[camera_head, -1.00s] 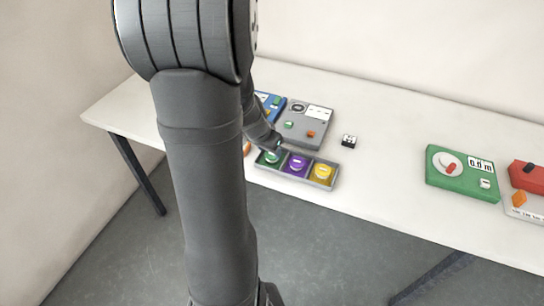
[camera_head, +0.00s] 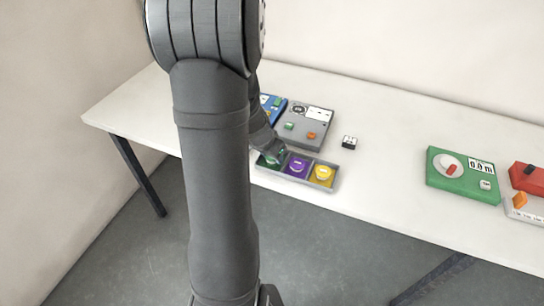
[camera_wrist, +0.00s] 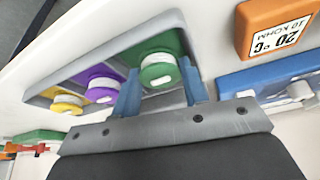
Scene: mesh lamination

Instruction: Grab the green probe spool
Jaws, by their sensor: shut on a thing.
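The purple spool (camera_head: 298,165) and the yellow spool (camera_head: 324,174) sit in the other two compartments.
A grey device (camera_head: 304,122) and a blue device (camera_head: 270,102) stand behind the tray. An orange block reading 20 °C (camera_wrist: 275,30) lies near the tray. A small black-and-white block (camera_head: 349,142) and a green device (camera_head: 462,174) are to the right. Table between is clear.

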